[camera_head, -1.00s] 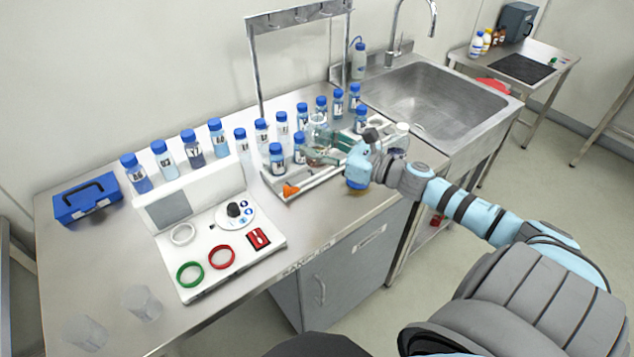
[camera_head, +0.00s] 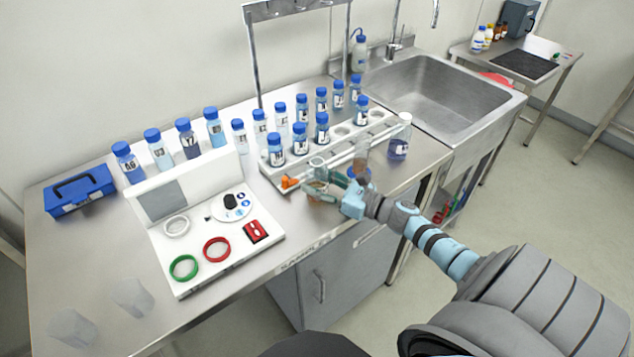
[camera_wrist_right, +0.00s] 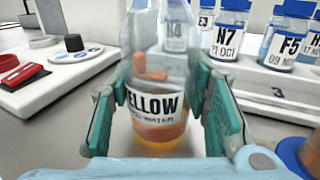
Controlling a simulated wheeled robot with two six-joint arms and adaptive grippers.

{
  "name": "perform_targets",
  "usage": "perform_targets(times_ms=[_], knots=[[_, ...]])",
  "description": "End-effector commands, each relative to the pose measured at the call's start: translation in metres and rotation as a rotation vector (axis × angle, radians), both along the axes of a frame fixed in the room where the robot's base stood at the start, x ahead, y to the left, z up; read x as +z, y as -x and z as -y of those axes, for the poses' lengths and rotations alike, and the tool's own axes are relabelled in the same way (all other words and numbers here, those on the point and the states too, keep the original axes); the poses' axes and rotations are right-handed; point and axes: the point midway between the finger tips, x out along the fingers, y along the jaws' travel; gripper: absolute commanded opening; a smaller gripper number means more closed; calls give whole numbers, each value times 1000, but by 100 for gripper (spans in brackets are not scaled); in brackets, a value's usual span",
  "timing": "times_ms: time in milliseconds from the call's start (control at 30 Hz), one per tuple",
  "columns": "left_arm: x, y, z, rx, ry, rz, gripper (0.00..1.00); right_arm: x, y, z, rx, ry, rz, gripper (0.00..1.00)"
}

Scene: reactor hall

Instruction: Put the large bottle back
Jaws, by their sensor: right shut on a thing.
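My right gripper (camera_head: 322,186) is shut on a clear glass vessel (camera_wrist_right: 157,132) with orange liquid and a label reading "YELLOW". In the right wrist view the green finger pads sit on both sides of it. It is upright in front of the rack; whether it touches the bench is unclear. Large blue-capped bottles stand in a row behind the white panel: A6 (camera_head: 129,163), U3 (camera_head: 159,150), Y7 (camera_head: 188,140) and a light-blue one (camera_head: 214,128). A white-capped bottle (camera_head: 399,138) with dark blue liquid stands right of the rack. My left gripper is out of view.
The white rack (camera_head: 345,131) holds several small blue-capped bottles and has empty holes at its right. A white panel (camera_head: 246,263) with coloured rings, a blue case (camera_head: 80,190) and clear cups (camera_head: 133,297) stand left. The sink (camera_head: 440,95) is at right.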

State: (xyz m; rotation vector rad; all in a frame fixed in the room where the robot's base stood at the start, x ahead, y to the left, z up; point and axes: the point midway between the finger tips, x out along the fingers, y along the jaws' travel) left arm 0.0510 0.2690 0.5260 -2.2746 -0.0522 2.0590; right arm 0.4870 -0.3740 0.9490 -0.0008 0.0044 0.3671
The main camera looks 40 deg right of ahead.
Motion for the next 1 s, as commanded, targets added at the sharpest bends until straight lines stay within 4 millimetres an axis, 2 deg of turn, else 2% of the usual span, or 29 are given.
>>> perform_targets(times_ms=[33,133,433,533,700,1000], knots=[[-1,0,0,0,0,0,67,-1,0,0,0,0,0,48],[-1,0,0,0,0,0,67,-1,0,0,0,0,0,63],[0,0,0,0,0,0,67,0,0,0,0,0,0,63],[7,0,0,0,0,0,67,6,0,0,0,0,0,63],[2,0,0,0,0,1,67,2,27,10,2,2,-6,63],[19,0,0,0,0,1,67,6,96,37,0,1,-5,63]])
